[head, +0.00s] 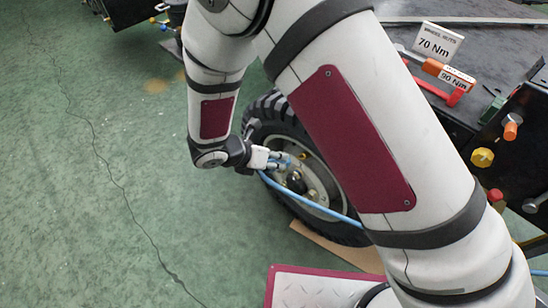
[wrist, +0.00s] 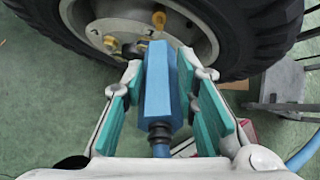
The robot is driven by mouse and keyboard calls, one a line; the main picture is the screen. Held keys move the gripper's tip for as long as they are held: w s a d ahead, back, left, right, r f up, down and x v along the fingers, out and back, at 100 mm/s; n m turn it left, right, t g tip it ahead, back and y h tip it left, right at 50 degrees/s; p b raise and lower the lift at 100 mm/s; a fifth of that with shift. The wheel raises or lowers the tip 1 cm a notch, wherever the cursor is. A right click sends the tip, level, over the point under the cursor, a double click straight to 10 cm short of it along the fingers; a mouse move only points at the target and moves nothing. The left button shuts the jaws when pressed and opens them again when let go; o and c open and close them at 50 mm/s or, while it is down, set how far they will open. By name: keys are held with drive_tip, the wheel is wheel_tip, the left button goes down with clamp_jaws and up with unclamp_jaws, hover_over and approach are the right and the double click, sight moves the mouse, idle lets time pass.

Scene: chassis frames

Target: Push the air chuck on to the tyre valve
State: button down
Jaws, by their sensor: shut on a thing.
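The air chuck (wrist: 156,95) is a blue block-shaped body with a dark collar at its near end. My gripper (wrist: 161,66), with teal pads, is shut on it, and the chuck points forward at the wheel rim (wrist: 120,20). In the head view my gripper (head: 277,160) is at the face of the wheel, inside the tyre (head: 276,120). A blue hose (head: 335,214) runs from it to the lower right. I cannot pick out the tyre valve; the chuck's far end hides what is in front of it, so I cannot tell whether they touch.
Yellow fittings (wrist: 158,18) show on the rim near the chuck's far end. A dark bench (head: 470,60) with torque signs, tools and coloured knobs stands at the right. A red-edged plate (head: 310,288) lies low in front.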

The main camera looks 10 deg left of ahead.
drive_tip(key=shift+w+d+f+b, duration=0.7)
drive_tip(key=shift+w+f+b, duration=0.05)
drive_tip(key=shift+w+f, duration=0.15)
drive_tip(key=shift+w+d+f+b, duration=0.7)
drive_tip(key=shift+w+f, duration=0.05)
drive_tip(key=shift+w, duration=0.15)
drive_tip(key=shift+w+d+f+b, duration=0.9)
drive_tip(key=shift+w+f+b, duration=0.15)
drive_tip(key=shift+w, duration=0.15)
idle(1.2)
drive_tip(key=c, duration=1.2)
unclamp_jaws()
drive_tip(key=v, duration=1.2)
